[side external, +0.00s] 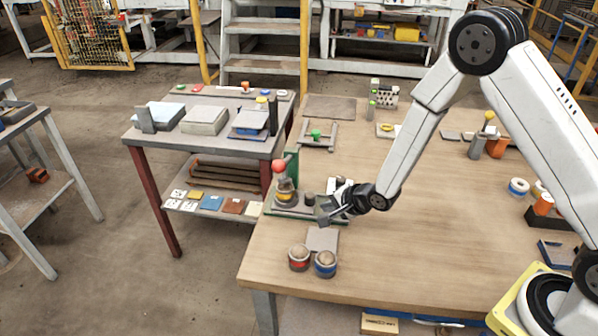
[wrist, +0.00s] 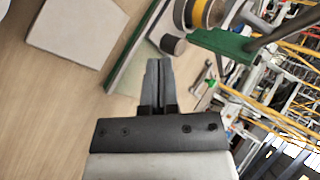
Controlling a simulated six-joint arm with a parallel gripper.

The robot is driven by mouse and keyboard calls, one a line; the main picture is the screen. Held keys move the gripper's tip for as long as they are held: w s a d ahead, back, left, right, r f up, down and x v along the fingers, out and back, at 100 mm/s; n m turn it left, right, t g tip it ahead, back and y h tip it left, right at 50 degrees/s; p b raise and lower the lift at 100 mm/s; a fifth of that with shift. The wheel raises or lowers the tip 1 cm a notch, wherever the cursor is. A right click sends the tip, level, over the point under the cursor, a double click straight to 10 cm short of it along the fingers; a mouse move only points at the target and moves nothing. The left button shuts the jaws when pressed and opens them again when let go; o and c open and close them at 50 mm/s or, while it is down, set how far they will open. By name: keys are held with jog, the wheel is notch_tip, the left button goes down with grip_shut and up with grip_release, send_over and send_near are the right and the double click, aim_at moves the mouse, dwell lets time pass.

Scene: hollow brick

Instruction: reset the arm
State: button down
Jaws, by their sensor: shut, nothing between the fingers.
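My gripper (side external: 326,214) is above the left part of the wooden table, close to the right of a small stand that carries a red ball (side external: 279,166) and a yellow ring (side external: 286,194). In the wrist view my gripper (wrist: 158,66) shows its two grey fingers pressed together with nothing between them. A dark green plate (wrist: 222,46) and a short dark cylinder (wrist: 173,44) lie just beyond the fingertips. Whether the gripper touches the stand cannot be told.
Two round jars, one red-banded (side external: 299,258) and one blue-banded (side external: 325,264), stand near the table's front left edge. A grey square plate (side external: 322,239) lies behind them. A green-topped piece (side external: 316,135) is farther back. The middle of the wooden table (side external: 440,230) is clear.

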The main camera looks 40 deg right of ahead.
jog(key=shift+v, duration=1.4)
jog(key=s+d+r+n+g+h, duration=0.1)
jog(key=s+d+r+n+g, duration=0.1)
jog(key=s+r+n, duration=0.3)
jog(key=s+d+r+n+g+h, duration=0.1)
jog(key=s+d+r+n+g, duration=0.2)
jog(key=s+r+n, duration=0.3)
jog(key=s+n+g, duration=0.1)
jog(key=s+n, duration=0.3)
jog(key=s, duration=0.2)
jog(key=shift+s+d, duration=0.2)
jog(key=shift+s, duration=0.1)
